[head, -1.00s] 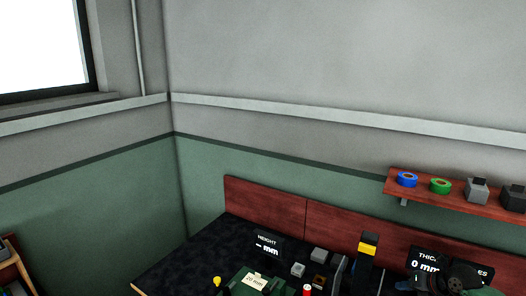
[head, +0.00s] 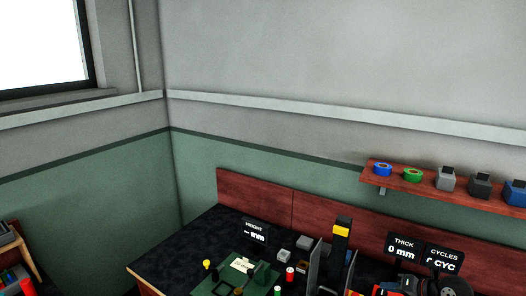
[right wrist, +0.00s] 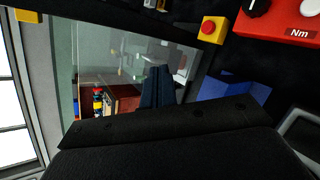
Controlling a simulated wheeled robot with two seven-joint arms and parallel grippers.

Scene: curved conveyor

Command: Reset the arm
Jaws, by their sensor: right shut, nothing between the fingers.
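My right gripper (right wrist: 157,72) shows in the right wrist view as two dark fingers close together, with nothing between them. The black body of the gripper fills the bottom of that view. In the head view, dark rounded parts at the bottom right edge, in front of the displays, look like my right arm, but its fingertips cannot be made out there. My left gripper is in neither view.
A dark bench (head: 185,250) carries a height display (head: 255,231), a thickness display (head: 403,247), a black-and-yellow column (head: 342,232) and small parts. A wall shelf (head: 407,185) holds tape rolls and blocks. A red button on a yellow box (right wrist: 209,30) shows in the wrist view.

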